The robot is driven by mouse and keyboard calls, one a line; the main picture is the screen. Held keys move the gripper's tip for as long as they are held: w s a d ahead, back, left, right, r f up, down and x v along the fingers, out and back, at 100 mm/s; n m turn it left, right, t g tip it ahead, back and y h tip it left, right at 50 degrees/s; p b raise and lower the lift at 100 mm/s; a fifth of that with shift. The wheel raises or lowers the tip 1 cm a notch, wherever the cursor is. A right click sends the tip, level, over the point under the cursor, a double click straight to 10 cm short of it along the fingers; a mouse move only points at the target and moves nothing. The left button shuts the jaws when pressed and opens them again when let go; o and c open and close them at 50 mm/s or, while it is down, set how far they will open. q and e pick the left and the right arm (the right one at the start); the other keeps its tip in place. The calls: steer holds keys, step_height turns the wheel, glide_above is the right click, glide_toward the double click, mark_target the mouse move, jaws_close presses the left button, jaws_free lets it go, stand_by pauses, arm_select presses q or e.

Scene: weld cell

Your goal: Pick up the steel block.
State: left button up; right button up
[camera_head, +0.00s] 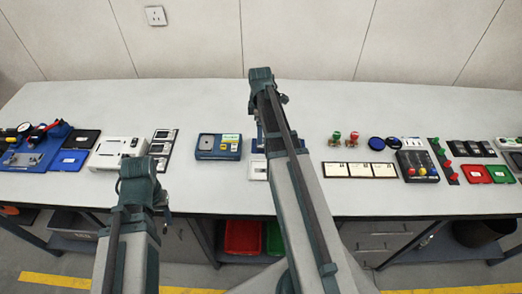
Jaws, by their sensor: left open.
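I cannot pick out the steel block for sure. Small grey metal pieces (24,158) lie on the blue fixture (58,133) at the far left of the bench, too small to tell apart. My left gripper (138,190) is at the bench's front edge, left of centre; its fingers are hard to make out, and it holds nothing that I can see. My right arm rises through the middle and hides part of the bench; its gripper does not show clearly.
The pale bench (200,98) runs across the view. A white device (117,152), a blue box (218,146), white cards (360,170) and a button box (411,166) stand along it. Red and green bins (242,238) are below. The bench's back strip is clear.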

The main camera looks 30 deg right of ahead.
arm_select(q)
steer(key=shift+f, duration=0.4)
arm_select(e)
steer(key=shift+f, duration=0.45)
step_height(320, 180, down, 5)
steer(key=b, duration=0.5)
steer(key=shift+d+f, duration=0.15)
arm_select(q)
step_height(320, 180, down, 5)
steer(key=shift+f, duration=0.1)
arm_select(e)
jaws_close()
